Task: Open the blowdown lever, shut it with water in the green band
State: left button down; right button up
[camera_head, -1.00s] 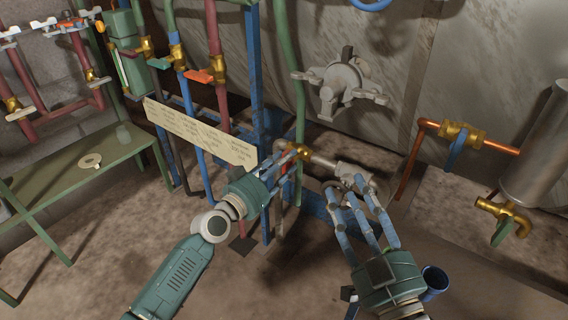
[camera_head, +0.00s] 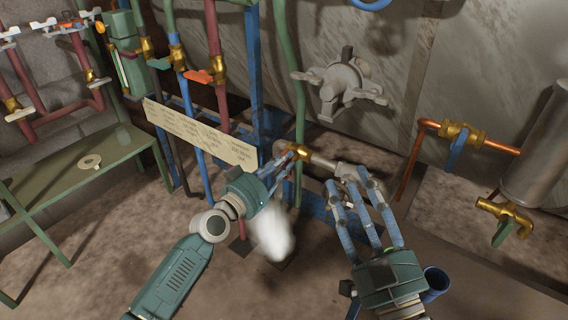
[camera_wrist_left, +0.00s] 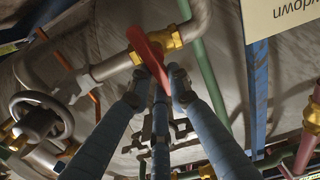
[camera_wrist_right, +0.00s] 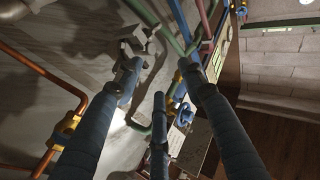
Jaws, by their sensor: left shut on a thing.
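The red blowdown lever (camera_wrist_left: 150,58) sits on a brass valve (camera_wrist_left: 177,36) in the left wrist view. The brass valve also shows in the head view (camera_head: 299,152). My left gripper (camera_head: 284,168) is shut on the lever, its fingers (camera_wrist_left: 160,78) on both sides of it. A white plume (camera_head: 272,235) hangs below the left gripper. A slim gauge (camera_head: 122,72) with green and yellow stands beside the green box at upper left; its water level is too small to read. My right gripper (camera_head: 354,180) is open and empty, its fingers (camera_wrist_right: 157,70) spread, right of the valve.
A cream label board (camera_head: 200,135) hangs left of the valve. Blue, red and green pipes rise behind it. A green table (camera_head: 75,182) stands at left. A grey clamp fitting (camera_head: 342,88) is on the tank wall. Copper pipes and a metal cylinder (camera_head: 535,150) stand at right.

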pick_arm(q)
jog(key=shift+w+a+f+n+b, duration=0.15)
jog(key=shift+a+n+b, duration=0.1)
jog(key=shift+n, duration=1.15)
jog(key=shift+w+a+n+b, duration=0.15)
jog(key=shift+a+n+b, duration=0.05)
jog(key=shift+n, duration=1.2)
jog(key=shift+w+a+f+n+b, duration=0.15)
jog(key=shift+a+n+b, duration=0.1)
jog(key=shift+n, duration=1.15)
pick_arm(e)
jog(key=s+r+t+y, duration=0.1)
jog(key=s+r+t, duration=0.3)
jog(key=r, duration=0.3)
jog(key=shift+r, duration=0.15)
jog(key=shift+d+r, duration=0.1)
pick_arm(q)
jog(key=c, duration=1.6)
grip_release()
jog(key=v, duration=1.2)
